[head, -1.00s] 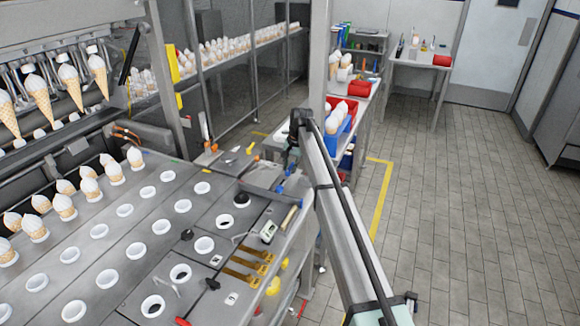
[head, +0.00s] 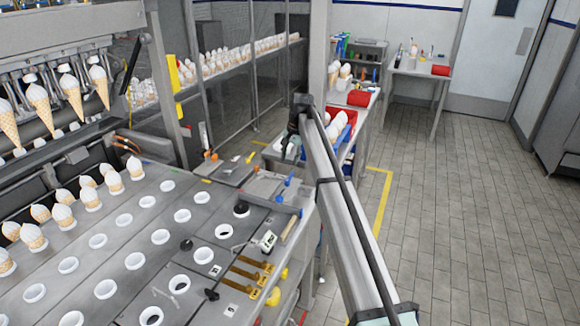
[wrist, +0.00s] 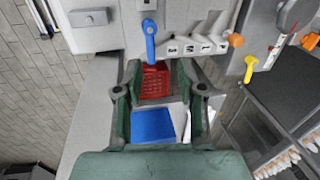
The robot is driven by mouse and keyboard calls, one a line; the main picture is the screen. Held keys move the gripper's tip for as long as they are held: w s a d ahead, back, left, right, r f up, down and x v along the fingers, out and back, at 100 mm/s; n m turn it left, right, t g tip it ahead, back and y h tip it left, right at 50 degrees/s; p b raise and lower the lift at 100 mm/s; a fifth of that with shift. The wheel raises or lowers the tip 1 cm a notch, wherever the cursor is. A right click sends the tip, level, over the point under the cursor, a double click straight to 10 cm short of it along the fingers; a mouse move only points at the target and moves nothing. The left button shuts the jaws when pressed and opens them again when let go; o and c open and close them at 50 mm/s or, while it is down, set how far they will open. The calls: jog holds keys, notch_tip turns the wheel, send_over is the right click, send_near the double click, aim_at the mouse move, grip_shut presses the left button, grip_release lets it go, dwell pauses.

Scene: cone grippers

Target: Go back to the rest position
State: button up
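My gripper (head: 291,147) shows small and partly hidden behind my arm in the head view, above the workbench area by the red and blue crates. In the wrist view my gripper (wrist: 157,82) has its two green fingers apart, with nothing visibly held. A red basket (wrist: 155,80) and a flat blue surface (wrist: 153,126) show between and below the fingers. I cannot tell their distance from the fingertips. In the head view, white-topped cones stand in a red and blue crate (head: 347,138) just right of my arm's upper end.
A perforated metal table (head: 110,270) with white rings and several cones fills the left. Tools (head: 250,270) lie near its right edge. A metal post (head: 320,45) stands behind my arm. A rear table (head: 420,68) holds small items. The tiled floor (head: 470,210) at right is clear.

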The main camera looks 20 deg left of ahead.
jog(key=shift+r, duration=0.6)
